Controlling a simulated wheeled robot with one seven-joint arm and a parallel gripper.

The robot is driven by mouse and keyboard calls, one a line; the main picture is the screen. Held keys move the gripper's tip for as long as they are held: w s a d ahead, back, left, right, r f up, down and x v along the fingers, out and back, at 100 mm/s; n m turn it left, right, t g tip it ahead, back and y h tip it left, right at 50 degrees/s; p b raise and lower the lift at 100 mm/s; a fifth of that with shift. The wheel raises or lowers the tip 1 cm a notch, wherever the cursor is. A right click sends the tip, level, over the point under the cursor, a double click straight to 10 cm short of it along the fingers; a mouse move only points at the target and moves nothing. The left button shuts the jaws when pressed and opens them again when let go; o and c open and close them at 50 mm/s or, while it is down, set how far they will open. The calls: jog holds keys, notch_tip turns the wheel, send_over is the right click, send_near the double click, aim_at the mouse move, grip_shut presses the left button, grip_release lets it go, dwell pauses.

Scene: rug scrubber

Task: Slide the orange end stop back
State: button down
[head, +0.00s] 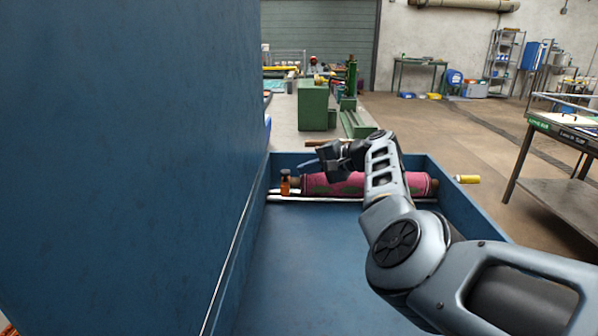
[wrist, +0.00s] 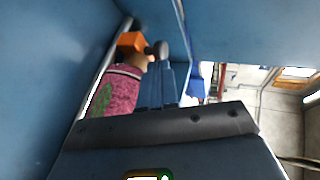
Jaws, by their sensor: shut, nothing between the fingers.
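The orange end stop (head: 285,184) stands at the left end of a pink rolled rug (head: 412,184), on a silver rail in the blue trough. In the wrist view the orange end stop (wrist: 130,41) is an orange block just past the brown core end of the rug (wrist: 118,90). My gripper (head: 307,165) is above the rug's left part, a little right of the stop. In the wrist view my gripper (wrist: 162,50) is shut and empty, its tips close beside the stop; I cannot tell whether they touch. My arm hides part of the rug.
A tall blue wall (head: 130,150) rises along the left. The blue trough (head: 300,270) has a clear floor in front of the rail (head: 320,199). A yellow roller end (head: 467,179) sticks out at the right. Green machinery (head: 313,105) stands behind.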

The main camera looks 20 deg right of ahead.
aim_at(285, 185)
jog(key=shift+x, duration=1.4)
jog(key=shift+b, duration=0.3)
jog(key=a, duration=0.1)
jog(key=w+a+b, duration=0.1)
jog(key=a, duration=0.1)
jog(key=shift+a+f+b, duration=0.15)
jog(key=shift+f+b, duration=0.05)
jog(key=shift+b, duration=0.1)
jog(key=shift+w+a, duration=0.1)
jog(key=shift+a, duration=0.2)
jog(key=shift+r, duration=0.2)
